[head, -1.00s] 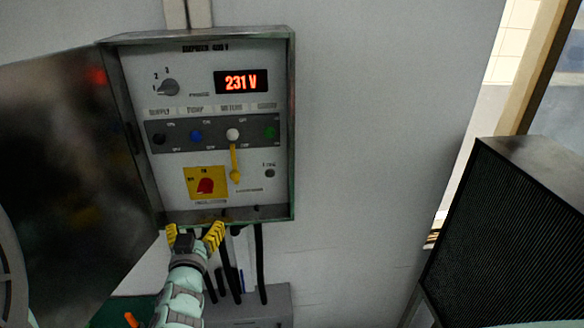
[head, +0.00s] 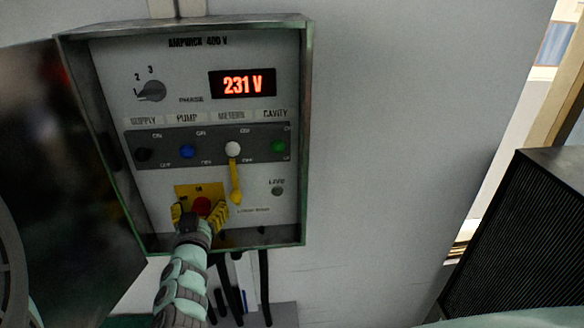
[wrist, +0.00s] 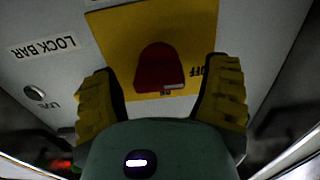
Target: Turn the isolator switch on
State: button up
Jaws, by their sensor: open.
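The isolator switch is a red knob (head: 202,206) on a yellow plate (head: 209,190) low in the open grey cabinet. In the wrist view the red knob (wrist: 160,68) is upside down on its yellow plate (wrist: 121,40), with OFF lettering beside it. My gripper (head: 200,212) is open, its yellow ribbed fingers on either side of the knob in the head view. In the wrist view my gripper (wrist: 161,92) has a finger to each side of the knob, with gaps showing between. Whether the fingertips touch the plate I cannot tell.
A yellow lock bar (head: 236,182) hangs just right of the plate below the white knob (head: 232,149). The display (head: 243,84) reads 231 V. The cabinet door (head: 70,170) stands open at left. A dark louvred box (head: 515,240) stands at right.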

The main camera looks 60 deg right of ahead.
jog(key=shift+s, duration=0.1)
jog(key=shift+c, duration=0.2)
jog(key=c, duration=1.1)
jog(key=shift+c, duration=0.2)
jog(key=m+b, duration=0.1)
jog(key=m, duration=0.3)
jog(key=shift+f+b, duration=0.2)
jog(key=shift+b, duration=0.1)
jog(key=m+b, duration=0.1)
jog(key=m, duration=0.1)
jog(key=m+b, duration=0.1)
jog(key=m, duration=0.2)
jog(key=shift+s+d, duration=0.15)
jog(key=m+b, duration=0.2)
jog(key=m, duration=0.2)
jog(key=shift+s+f+m, duration=0.1)
jog(key=shift+m, duration=0.2)
jog(key=shift+m+b, duration=0.9)
jog(key=shift+m, duration=1.2)
